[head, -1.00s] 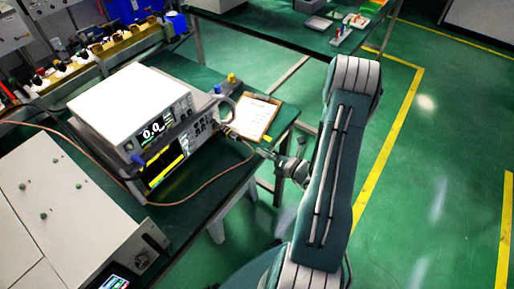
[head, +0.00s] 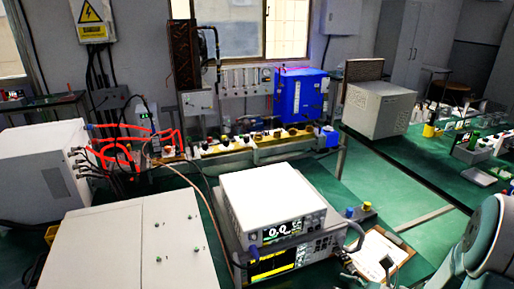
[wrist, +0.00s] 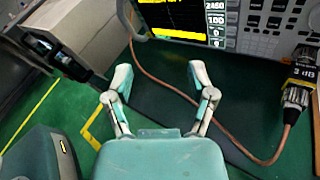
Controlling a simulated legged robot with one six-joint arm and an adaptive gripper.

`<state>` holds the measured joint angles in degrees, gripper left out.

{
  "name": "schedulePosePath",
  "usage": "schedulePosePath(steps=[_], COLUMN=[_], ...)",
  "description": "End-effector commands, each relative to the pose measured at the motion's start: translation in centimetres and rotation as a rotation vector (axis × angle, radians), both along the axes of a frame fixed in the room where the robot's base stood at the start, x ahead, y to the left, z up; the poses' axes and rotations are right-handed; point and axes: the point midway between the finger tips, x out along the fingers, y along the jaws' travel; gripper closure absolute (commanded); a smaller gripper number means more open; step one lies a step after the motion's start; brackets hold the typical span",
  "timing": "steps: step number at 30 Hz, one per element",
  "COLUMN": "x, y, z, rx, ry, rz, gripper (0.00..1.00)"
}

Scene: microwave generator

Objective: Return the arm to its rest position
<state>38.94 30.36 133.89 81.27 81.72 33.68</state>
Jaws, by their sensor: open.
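My gripper (wrist: 160,74) is open and empty in the wrist view, its two pale green fingers spread above the dark green bench top. Ahead of it is the lower front of an instrument with a yellow-and-black screen (wrist: 178,15). A brown cable (wrist: 182,95) curves past the right finger to a metal connector piece (wrist: 298,85) marked 3 dB. In the head view, part of my arm (head: 490,245) shows at the lower right edge. I cannot make out my gripper's fingers there. The white-topped instrument (head: 270,195) sits on the screened instrument (head: 290,262).
A clipboard with paper (head: 375,255) lies right of the instruments. A large pale box (head: 140,245) stands at left. Behind are a row of bottles (head: 255,143) and a blue box (head: 300,95). Green floor (head: 385,190) is open between the benches.

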Motion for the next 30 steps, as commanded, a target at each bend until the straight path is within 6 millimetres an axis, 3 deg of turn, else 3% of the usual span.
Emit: schedulePosePath(steps=[1,6,12,20,30], x=[-0.6,-3.3,-6.8,-10.6,-13.5], y=[1.5,5.2,7.8,8.6,7.3], z=[1.3,3.9,6.2,8.9,13.7], rx=[-0.077,-0.332,-0.636,-1.041,-1.599], ry=[-0.043,-0.186,-0.379,-0.667,-1.071], rz=[0.087,0.366,0.680,1.058,1.477], gripper=[0.29,0.29,0.29,0.29,0.29])
